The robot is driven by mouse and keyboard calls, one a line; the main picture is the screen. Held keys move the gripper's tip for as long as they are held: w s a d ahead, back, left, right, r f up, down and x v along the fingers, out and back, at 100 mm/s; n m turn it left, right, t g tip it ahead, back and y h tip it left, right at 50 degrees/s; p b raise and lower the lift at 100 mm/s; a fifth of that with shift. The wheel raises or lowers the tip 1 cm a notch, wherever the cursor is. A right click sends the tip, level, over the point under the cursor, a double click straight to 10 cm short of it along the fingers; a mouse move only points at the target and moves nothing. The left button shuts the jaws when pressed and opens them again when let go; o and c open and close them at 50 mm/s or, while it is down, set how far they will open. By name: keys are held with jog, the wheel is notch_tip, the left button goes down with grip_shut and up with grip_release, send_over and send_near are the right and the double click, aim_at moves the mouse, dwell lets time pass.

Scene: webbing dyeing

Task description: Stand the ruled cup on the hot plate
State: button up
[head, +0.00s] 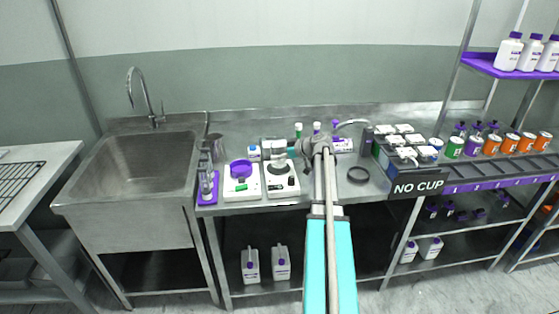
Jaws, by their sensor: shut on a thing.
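I cannot tell whether the cup touches the plate.
A white device (243,194) with a purple dish (240,169) stands close on the left. A grey vessel (215,147) stands near the sink (130,170).

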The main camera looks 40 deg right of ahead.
jog(key=shift+f+b, duration=0.35)
jog(key=shift+f, duration=0.3)
jog(key=shift+f, duration=0.1)
jog(key=o, duration=0.9)
jog(key=shift+o, duration=0.2)
jog(key=shift+r, duration=0.25)
jog(key=p+v, duration=0.5)
jog(key=v, duration=0.7)
jog(key=shift+w+f, duration=0.1)
jog(key=shift+f, duration=0.05)
